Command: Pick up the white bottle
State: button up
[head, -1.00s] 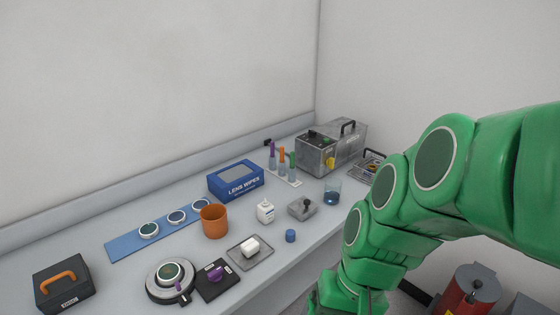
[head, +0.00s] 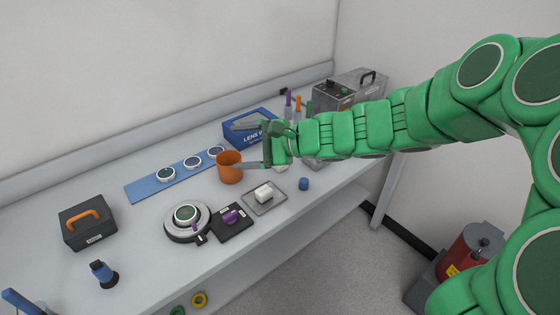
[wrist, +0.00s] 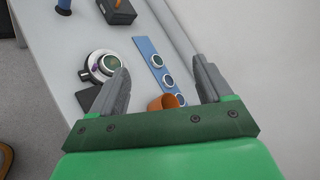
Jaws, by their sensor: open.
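The white bottle (head: 281,169) is almost wholly hidden behind my gripper and forearm in the head view; only a pale sliver shows below the gripper. It does not show in the wrist view. My gripper (head: 242,146) is open and points left across the bench.
The orange cup (head: 229,174) stands close to my gripper in the picture. A tray with a white block (head: 264,193), a small blue cap (head: 304,184) and a blue strip with lenses (head: 146,188) lie nearby. The lens wipes box (head: 236,136) is behind. The bench front edge is fairly clear.

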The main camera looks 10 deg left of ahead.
jog(key=w+f+m+t, duration=0.3)
jog(key=w+m, duration=0.2)
jog(key=w, duration=0.4)
jog(key=w+d+f+m+t+h, duration=0.1)
jog(key=w+d+f+m, duration=0.2)
jog(key=f, duration=0.3)
jog(key=w+d+f+m+t+h, duration=0.2)
jog(key=w+d+f+m, duration=0.1)
jog(key=w+f+m, duration=0.2)
jog(key=w+d+f+m+t+h, duration=0.1)
jog(key=w+d+f+m, duration=0.2)
jog(key=f, duration=0.5)
jog(key=shift+w+f+m+t+h, duration=0.3)
jog(key=shift+w+m+h, duration=0.1)
jog(key=shift+w+m, duration=0.35)
jog(key=shift+x, duration=3.95)
jog(key=shift+w+d, duration=0.1)
jog(key=c, duration=1.1)
